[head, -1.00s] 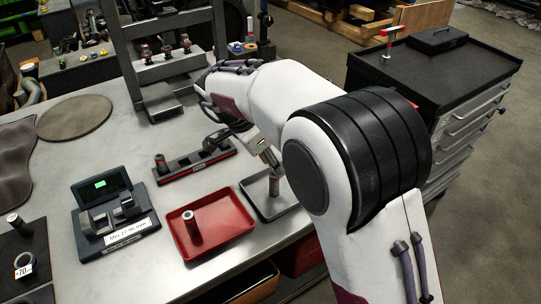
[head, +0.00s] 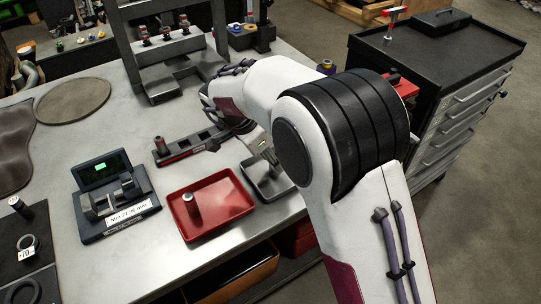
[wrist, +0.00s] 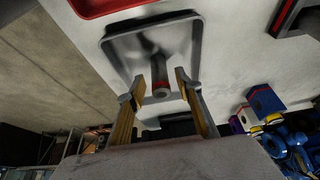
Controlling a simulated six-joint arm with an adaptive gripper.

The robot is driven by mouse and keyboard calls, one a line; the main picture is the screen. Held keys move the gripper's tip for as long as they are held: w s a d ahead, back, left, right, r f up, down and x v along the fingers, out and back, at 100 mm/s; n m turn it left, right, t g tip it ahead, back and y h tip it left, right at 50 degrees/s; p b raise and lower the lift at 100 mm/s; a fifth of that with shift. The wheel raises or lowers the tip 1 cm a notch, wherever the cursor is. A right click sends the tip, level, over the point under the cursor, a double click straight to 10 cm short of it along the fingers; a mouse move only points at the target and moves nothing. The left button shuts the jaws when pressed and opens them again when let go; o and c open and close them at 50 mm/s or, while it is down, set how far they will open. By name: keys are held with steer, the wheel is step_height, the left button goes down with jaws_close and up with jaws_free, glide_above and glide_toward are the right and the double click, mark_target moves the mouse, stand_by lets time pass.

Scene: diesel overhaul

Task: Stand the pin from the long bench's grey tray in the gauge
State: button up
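The grey tray (head: 247,176) lies on the long bench, right of the red tray, partly hidden by my arm in the head view. In the wrist view, the pin (wrist: 160,76), grey with a red band near its end, stands in the grey tray (wrist: 118,46). My gripper (wrist: 158,88) is open, its two fingers on either side of the pin with gaps showing. In the head view my gripper (head: 268,158) is low over that tray, and the pin is mostly hidden.
A red tray (head: 226,196) holds another upright pin (head: 191,204). A dark rack (head: 190,146) with one pin lies behind, and a press frame (head: 160,92) stands farther back. A dark mat (head: 36,246) with marked parts lies left. Bare bench separates gauge and red tray.

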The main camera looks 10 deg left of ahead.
steer(key=shift+c, duration=0.4)
jaws_close()
steer(key=shift+r, duration=0.3)
steer(key=shift+r, duration=2.4)
steer(key=shift+a, duration=0.15)
